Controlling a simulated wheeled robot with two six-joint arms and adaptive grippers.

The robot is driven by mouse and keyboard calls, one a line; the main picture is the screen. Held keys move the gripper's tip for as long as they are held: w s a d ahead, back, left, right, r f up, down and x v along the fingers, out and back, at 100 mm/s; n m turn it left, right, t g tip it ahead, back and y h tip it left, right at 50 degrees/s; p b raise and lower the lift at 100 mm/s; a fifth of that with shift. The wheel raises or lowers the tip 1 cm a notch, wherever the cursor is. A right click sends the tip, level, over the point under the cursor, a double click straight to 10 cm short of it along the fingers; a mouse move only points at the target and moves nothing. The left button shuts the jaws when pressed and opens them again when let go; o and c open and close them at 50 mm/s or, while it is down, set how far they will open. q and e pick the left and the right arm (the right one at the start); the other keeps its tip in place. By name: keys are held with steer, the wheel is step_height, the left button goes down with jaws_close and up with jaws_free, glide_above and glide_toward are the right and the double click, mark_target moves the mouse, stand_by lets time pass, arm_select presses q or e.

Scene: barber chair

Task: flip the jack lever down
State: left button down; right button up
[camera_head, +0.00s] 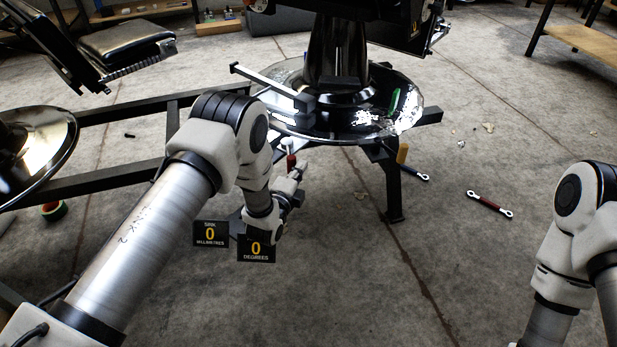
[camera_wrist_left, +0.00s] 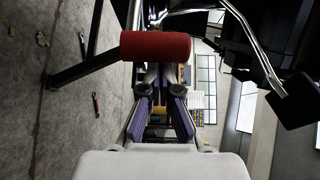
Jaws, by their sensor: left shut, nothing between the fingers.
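A red cylindrical grip (camera_wrist_left: 155,46), which looks like the jack lever's handle, lies across the picture just beyond my left fingertips in the left wrist view. A small red part (camera_head: 291,161) on a pale rod shows beside my left gripper in the head view, below the round chrome chair base (camera_head: 405,112). My left gripper (camera_head: 299,172) is shut and empty, close to the red part; I cannot tell whether they touch. Its purple-padded fingers (camera_wrist_left: 160,85) point toward the grip in the wrist view. My right gripper is out of view; only its arm shows at right.
A black frame (camera_head: 120,113) runs left from the chair base, with a leg (camera_head: 390,185) to the right. A black bar (camera_head: 268,84) juts out above my wrist. A red-and-black rod (camera_head: 489,204) lies on the concrete floor, which is mostly clear at front centre.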

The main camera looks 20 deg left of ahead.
arm_select(q)
steer(key=shift+s+a, duration=0.1)
steer(key=shift+a, duration=0.15)
